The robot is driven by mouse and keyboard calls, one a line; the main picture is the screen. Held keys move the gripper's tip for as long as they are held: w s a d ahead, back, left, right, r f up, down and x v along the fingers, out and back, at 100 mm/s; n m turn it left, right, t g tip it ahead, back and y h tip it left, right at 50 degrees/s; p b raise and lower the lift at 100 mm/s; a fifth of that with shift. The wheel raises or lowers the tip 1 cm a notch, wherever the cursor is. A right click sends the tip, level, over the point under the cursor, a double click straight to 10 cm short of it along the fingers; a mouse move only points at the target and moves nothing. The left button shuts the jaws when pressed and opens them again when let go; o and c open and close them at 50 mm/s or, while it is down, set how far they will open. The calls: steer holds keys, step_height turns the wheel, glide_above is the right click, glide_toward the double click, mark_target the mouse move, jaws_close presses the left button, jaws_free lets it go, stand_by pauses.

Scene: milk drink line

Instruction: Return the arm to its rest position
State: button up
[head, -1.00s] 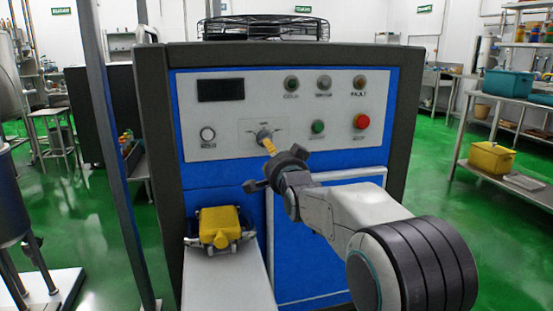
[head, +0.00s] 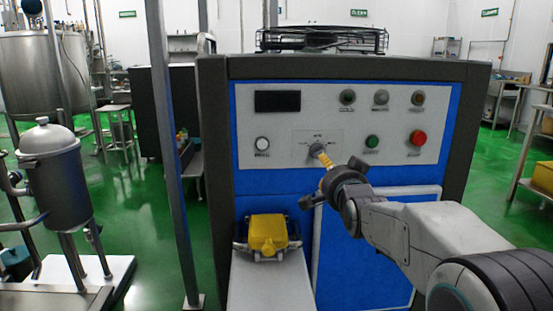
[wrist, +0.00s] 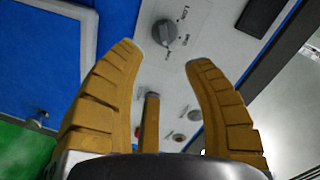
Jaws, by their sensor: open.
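My gripper (head: 322,170) is at the end of my arm, in front of the control panel (head: 340,95) of a blue and grey machine. In the wrist view my gripper (wrist: 166,55) has its yellow fingers spread wide with nothing between them. The grey rotary knob (wrist: 164,32) lies beyond the fingertips, apart from them as far as I can tell. In the head view the knob (head: 317,149) appears just above and left of the fingertips. My arm reaches in from the lower right, bent and stretched forward.
A yellow connector housing (head: 267,234) sits on the machine's front, left of my arm. A grey post (head: 170,150) stands left of the machine, with a steel vessel (head: 51,170) beyond it. Green floor is open at the right, near a steel table (head: 535,150).

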steer(key=s+r+n+g+p, duration=0.3)
steer(key=s+r+g+p, duration=0.1)
steer(key=s+p, duration=0.7)
steer(key=s+r+n+g+p, duration=0.4)
steer(key=s+p, duration=0.7)
steer(key=s, duration=0.4)
steer(key=s+r+n+g+p, duration=0.4)
steer(key=s+r+g+p, duration=0.1)
steer(key=s+p, duration=0.7)
steer(key=shift+s+r+g, duration=0.3)
steer(key=shift+s+r, duration=0.45)
steer(key=shift+s, duration=0.25)
